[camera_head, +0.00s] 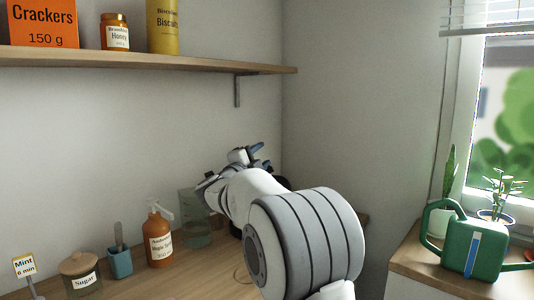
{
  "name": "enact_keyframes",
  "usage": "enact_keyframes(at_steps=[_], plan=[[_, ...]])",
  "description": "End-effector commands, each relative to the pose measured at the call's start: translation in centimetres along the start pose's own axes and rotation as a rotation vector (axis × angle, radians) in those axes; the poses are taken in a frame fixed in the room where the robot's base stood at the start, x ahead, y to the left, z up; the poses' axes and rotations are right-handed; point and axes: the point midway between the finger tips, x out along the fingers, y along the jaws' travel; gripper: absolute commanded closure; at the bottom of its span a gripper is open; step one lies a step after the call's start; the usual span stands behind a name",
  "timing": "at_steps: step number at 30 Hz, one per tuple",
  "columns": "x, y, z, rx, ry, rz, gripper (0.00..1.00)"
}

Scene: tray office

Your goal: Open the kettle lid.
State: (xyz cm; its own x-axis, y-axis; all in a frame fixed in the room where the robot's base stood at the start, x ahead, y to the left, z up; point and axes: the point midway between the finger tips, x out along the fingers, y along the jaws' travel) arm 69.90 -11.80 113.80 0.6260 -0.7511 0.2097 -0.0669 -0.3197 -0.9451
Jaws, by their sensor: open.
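My gripper (258,157) is at the far end of my arm, over the back right of the counter. Its bluish fingers are apart and I see nothing between them. A dark rounded object (285,183) shows only at its edge behind my arm, just below and right of the gripper. It may be the kettle, but my arm covers most of it. I cannot make out a lid or whether it is open or shut. Contact between the gripper and this object cannot be told.
A clear jug (195,232), an amber syrup bottle (158,238), a blue pot (120,262) with a utensil, and a sugar jar (81,275) stand left on the wooden counter (205,272). A shelf (150,61) hangs above. A green watering can (478,246) stands right.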

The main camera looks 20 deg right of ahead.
Motion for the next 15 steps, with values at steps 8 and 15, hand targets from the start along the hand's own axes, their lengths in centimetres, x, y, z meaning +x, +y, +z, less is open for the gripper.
enact_keyframes(at_steps=[8, 15], plan=[[-3.1, 0.0, 0.1, -0.001, -0.001, 0.0, 0.58], [-3.3, 0.1, 0.1, -0.001, 0.0, 0.001, 0.58]])
